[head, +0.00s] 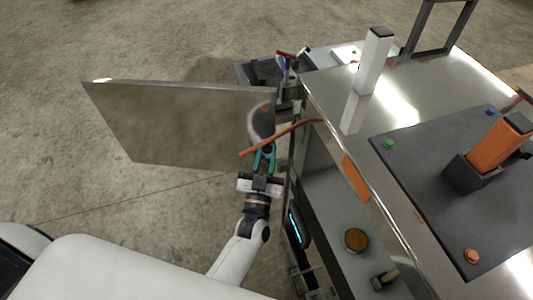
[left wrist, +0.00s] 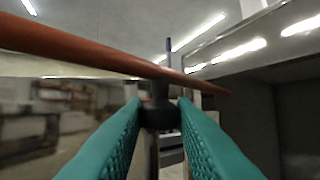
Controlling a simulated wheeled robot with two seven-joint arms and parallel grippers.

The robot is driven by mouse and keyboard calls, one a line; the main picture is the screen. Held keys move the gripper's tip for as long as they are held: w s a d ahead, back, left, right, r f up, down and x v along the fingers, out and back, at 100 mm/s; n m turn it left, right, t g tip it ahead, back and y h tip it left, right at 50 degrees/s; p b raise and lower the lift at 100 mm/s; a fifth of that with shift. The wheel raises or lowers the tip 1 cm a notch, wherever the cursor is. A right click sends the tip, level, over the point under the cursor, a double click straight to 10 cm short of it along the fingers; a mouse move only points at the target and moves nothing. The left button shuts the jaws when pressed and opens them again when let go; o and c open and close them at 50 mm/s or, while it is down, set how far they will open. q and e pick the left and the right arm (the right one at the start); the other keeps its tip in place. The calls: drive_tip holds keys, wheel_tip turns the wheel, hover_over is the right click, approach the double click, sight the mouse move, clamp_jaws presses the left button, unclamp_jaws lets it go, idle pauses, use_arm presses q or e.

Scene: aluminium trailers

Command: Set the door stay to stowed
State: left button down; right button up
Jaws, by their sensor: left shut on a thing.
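The door stay (head: 290,131) is a thin orange-red rod, running from the trailer's side opening out to the left, near the open door (head: 180,125). The door is a flat grey metal panel standing out from the trailer. My left gripper (head: 264,155), with teal fingers, is at the outer part of the rod. In the left wrist view the stay (left wrist: 90,45) crosses above the fingers, and a dark knob (left wrist: 160,112) sits between the fingertips (left wrist: 160,108). The gripper is shut on this knob, which seems to belong to the stay. My right gripper is not in view.
The trailer's metal top (head: 335,90) bears a white post (head: 366,80) and a dark mat (head: 415,180) with an orange block. Below the top, a shelf (head: 335,215) holds a round amber-topped item (head: 356,240). The concrete floor at left is clear.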

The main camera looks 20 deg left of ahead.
use_arm(q)
drive_tip(key=shift+r, duration=0.1)
drive_tip(key=c, duration=1.2)
unclamp_jaws()
drive_tip(key=shift+w, duration=0.1)
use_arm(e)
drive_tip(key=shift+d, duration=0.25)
use_arm(q)
drive_tip(key=shift+b+v, duration=1.75)
drive_tip(key=shift+v, duration=4.3)
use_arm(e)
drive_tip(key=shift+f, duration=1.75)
